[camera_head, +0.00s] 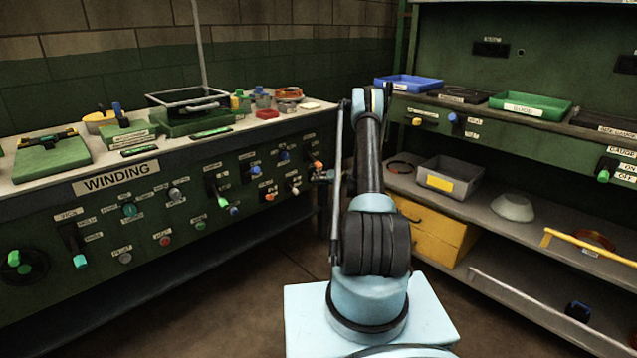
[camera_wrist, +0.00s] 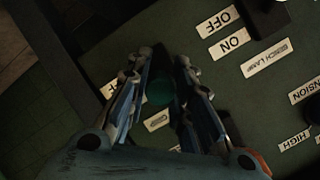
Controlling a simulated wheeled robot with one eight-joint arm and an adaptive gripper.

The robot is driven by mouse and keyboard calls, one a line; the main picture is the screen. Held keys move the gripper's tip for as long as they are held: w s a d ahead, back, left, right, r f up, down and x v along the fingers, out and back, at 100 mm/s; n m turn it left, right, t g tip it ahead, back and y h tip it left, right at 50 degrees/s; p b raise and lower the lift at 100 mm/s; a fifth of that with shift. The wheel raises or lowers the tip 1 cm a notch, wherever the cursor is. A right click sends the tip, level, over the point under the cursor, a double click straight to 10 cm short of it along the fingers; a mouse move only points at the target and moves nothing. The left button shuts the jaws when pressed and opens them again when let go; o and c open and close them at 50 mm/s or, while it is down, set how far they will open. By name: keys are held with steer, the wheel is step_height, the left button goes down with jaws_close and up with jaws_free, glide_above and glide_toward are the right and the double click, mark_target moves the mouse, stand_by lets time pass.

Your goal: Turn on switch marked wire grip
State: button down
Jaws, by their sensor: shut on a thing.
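In the wrist view my gripper (camera_wrist: 159,66) has its two fingers closed around a dark green knob or lever (camera_wrist: 160,92) on the dark green panel. Small white labels (camera_wrist: 157,121) lie close to the fingers, but I cannot read them, so I cannot tell whether this is the wire grip switch. In the head view my gripper is mostly hidden by my arm, near the right end of the winding bench panel (camera_head: 104,221). An orange-tipped control (camera_head: 318,165) shows on the panel just left of it.
In the wrist view a dark switch (camera_wrist: 267,17) with OFF, ON and bench lamp labels is at upper right. TENSION and HIGH labels are at the right edge. In the head view a shelf unit with a grey bin (camera_head: 462,187) stands at right. Floor shows between the benches.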

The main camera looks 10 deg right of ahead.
steer(key=shift+w+r+g+h, duration=0.15)
steer(key=shift+r+g+h, duration=0.3)
steer(key=shift+g+h, duration=0.25)
steer(key=c, duration=1.4)
jaws_free()
steer(key=v, duration=1.2)
steer(key=shift+f, duration=0.1)
